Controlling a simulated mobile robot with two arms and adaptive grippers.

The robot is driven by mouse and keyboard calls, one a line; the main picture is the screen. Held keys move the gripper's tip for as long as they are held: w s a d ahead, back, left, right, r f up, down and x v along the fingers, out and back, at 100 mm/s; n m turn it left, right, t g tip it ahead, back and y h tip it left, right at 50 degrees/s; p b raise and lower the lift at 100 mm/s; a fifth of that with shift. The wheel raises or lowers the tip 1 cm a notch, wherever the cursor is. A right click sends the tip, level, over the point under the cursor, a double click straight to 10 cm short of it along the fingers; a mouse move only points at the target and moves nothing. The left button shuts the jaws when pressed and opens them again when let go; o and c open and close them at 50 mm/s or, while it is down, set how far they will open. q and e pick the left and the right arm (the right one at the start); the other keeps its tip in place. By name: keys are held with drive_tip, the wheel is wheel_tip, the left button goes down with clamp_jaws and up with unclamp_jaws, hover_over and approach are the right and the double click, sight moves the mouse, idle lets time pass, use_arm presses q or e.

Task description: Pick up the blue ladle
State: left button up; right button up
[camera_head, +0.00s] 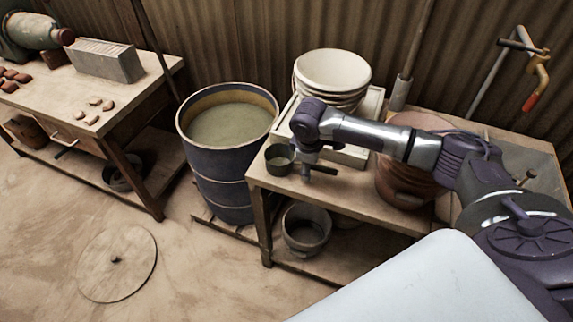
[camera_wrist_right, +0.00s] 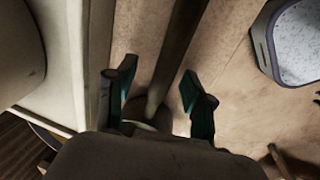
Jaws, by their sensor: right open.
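The ladle (camera_head: 279,153) looks dark grey-green rather than clearly blue. It lies on the wooden side table (camera_head: 262,180), with its round cup near the table's left corner and its handle pointing right. My right gripper (camera_head: 306,170) is over the handle, pointing down. In the right wrist view a dark straight bar, which looks like the ladle's handle (camera_wrist_right: 178,62), runs between the two open fingers of the right gripper (camera_wrist_right: 158,88). I see a gap on both sides of it. My left gripper is not in view.
A barrel of grey-green slurry (camera_head: 232,125) stands left of the table. A brown pot (camera_head: 398,192) is to the right. A metal pot (camera_head: 306,230) sits on the lower shelf.

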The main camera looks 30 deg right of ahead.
clamp_jaws()
idle(0.5)
wheel_tip(320, 180, up, 10)
drive_tip(key=shift+r, duration=0.1)
idle(0.4)
